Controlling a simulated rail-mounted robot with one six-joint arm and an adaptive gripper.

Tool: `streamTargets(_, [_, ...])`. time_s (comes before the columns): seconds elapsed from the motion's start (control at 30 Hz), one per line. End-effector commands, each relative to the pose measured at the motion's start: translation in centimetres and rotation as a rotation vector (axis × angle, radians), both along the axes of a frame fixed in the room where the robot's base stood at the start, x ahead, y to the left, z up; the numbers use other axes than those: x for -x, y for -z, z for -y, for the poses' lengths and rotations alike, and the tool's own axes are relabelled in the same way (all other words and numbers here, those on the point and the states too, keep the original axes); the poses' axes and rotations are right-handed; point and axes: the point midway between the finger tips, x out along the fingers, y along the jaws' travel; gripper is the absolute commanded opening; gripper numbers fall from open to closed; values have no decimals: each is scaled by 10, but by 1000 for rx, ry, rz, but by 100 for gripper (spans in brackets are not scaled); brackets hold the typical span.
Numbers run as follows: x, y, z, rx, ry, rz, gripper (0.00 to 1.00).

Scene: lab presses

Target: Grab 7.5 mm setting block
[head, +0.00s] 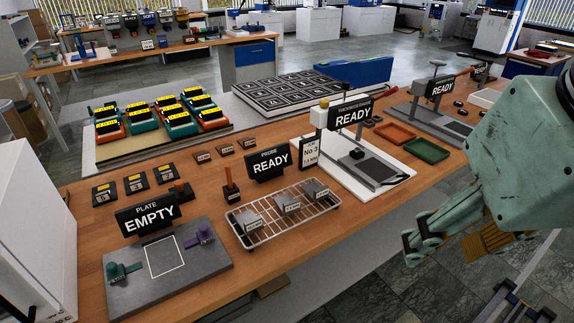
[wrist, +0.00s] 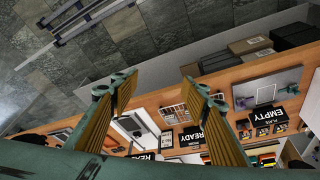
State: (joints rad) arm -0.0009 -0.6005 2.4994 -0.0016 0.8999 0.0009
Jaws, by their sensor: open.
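Three grey metal blocks with small labels stand on a wire rack (head: 283,214) in the head view: a left block (head: 249,221), a middle block (head: 288,203) and a right block (head: 315,191). The labels are too small to read, so I cannot tell which thing is the 7.5 mm setting block. My gripper (head: 440,246) hangs at the right, beyond the bench's front edge and apart from the rack. In the wrist view my gripper (wrist: 156,80) is open and empty.
A grey plate fixture (head: 200,268) with an EMPTY sign (head: 149,213) stands at the left. A READY probe sign (head: 270,164) stands behind the rack. A white-based gauge (head: 360,178) and a green tray (head: 427,150) stand right of it. Bare wood lies before the rack.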

Motion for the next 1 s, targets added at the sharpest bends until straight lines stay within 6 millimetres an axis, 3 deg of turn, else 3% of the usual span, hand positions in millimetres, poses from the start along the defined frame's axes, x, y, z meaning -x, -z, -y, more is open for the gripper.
streamTargets(0.2, [0, 0, 0, 0, 0, 0, 61])
streamTargets(0.67, [-5, -3, -1, -4, 8, -4, 61])
streamTargets(1.0, [-40, -17, -7, -34, 74, -30, 61])
